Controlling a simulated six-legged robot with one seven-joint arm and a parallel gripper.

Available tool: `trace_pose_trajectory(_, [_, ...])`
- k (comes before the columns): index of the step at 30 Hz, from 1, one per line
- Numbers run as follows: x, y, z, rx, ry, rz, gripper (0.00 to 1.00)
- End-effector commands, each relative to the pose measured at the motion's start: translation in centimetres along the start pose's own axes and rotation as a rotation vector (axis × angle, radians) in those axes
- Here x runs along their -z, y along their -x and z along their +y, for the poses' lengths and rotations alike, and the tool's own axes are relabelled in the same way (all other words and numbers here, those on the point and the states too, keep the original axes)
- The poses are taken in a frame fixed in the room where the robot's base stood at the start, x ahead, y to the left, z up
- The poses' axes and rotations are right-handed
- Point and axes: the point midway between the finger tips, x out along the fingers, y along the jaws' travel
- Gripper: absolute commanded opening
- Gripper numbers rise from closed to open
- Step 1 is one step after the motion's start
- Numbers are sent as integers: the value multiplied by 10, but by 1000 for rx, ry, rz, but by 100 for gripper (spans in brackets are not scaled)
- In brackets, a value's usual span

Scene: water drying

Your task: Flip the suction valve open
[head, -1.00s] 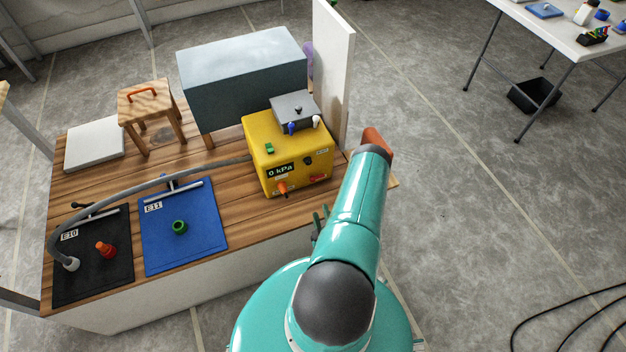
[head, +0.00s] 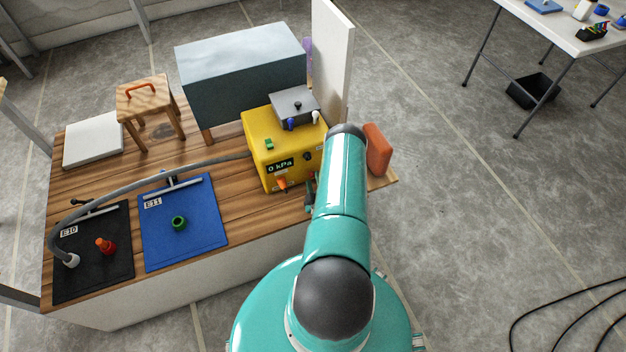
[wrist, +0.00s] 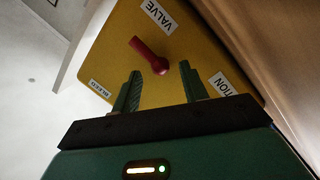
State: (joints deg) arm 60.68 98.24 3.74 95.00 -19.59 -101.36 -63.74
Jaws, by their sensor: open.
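The yellow box (head: 258,128) stands on the wooden bench and its display reads 0 kPa. In the wrist view the yellow panel (wrist: 188,50) carries a red lever (wrist: 148,52), set at a slant. A label near it reads VALVE and another, partly covered, ends in TION. My gripper (wrist: 160,86) is open and empty, its green fingers pointing at the panel. The lever's rounded end shows in the gap between the fingertips, apart from both.
A grey hose (head: 150,165) runs from the box to the black mat (head: 110,270). A blue mat (head: 205,245) lies beside it. A grey lidded block (head: 295,102) sits on the box. A white panel (head: 330,60) stands behind, and an orange block (head: 377,150) is to the right.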

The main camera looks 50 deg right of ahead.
Motion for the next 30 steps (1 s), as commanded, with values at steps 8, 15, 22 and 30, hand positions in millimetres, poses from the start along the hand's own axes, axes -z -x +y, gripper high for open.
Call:
trace_pose_trajectory(8, [0,-14,0,0,0,1,44])
trace_pose_trajectory(15, [0,-13,0,1,0,0,26])
trace_pose_trajectory(22, [0,-13,0,1,-1,0,0])
trace_pose_trajectory(30, [2,-13,2,10,-42,-5,0])
